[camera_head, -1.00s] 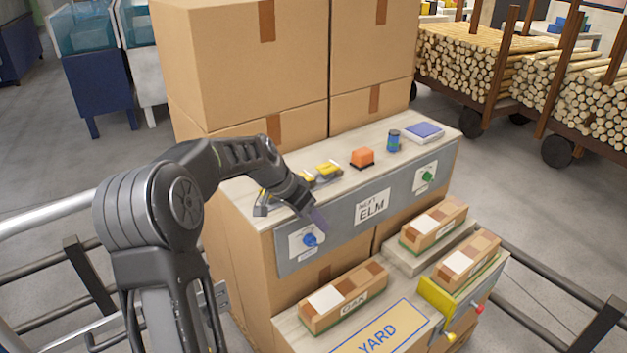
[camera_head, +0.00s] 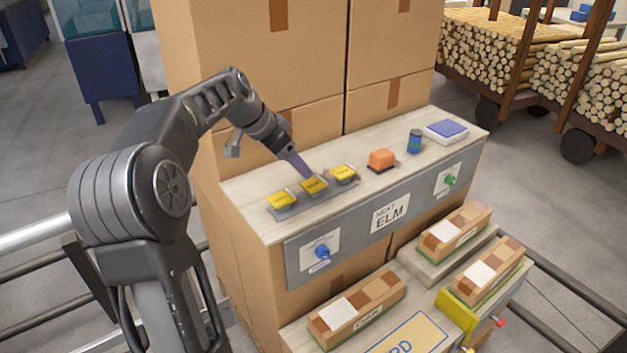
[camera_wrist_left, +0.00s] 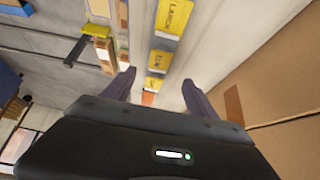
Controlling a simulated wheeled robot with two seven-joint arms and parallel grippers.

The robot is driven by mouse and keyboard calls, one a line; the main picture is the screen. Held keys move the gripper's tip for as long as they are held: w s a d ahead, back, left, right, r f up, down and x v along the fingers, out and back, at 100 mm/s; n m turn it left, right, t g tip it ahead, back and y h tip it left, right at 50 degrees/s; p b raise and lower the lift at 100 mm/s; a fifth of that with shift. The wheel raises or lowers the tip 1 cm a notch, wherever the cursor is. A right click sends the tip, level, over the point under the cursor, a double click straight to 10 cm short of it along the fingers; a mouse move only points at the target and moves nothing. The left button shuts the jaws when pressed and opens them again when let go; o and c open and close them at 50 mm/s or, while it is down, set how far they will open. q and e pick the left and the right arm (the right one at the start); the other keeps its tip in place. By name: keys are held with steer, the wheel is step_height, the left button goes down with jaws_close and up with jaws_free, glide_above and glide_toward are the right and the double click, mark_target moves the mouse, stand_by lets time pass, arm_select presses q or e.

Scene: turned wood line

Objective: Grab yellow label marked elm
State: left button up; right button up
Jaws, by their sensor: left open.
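Three yellow labels sit in a row on a grey strip on the counter top. The middle one (camera_head: 314,186) reads ELM in the left wrist view (camera_wrist_left: 160,62). The left one (camera_head: 281,201) reads LARCH in the wrist view (camera_wrist_left: 173,15). The right one (camera_head: 344,173) has text too small to read (camera_wrist_left: 154,84). My left gripper (camera_head: 303,170) is open and empty, just above and behind the middle label. In the wrist view its fingers (camera_wrist_left: 159,82) are spread across the line of the row. My right gripper is not in view.
An orange block (camera_head: 382,159), a blue can (camera_head: 415,141) and a blue-topped pad (camera_head: 446,130) stand right of the labels. Large cartons (camera_head: 300,60) rise behind the counter. A sign (camera_head: 389,213) on the front panel reads NEXT ELM. Wood-block boxes (camera_head: 356,308) sit lower in front.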

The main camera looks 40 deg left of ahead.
mark_target(314, 183)
arm_select(q)
steer(key=shift+p+x, duration=0.3)
steer(key=shift+x, duration=1.05)
steer(key=shift+d, duration=0.1)
steer(key=p+x, duration=0.2)
steer(key=x, duration=0.2)
steer(key=shift+f, duration=0.1)
steer(key=shift+w+d+f, duration=0.1)
steer(key=shift+w+f, duration=0.15)
steer(key=shift+f, duration=0.2)
steer(key=shift+c, duration=0.4)
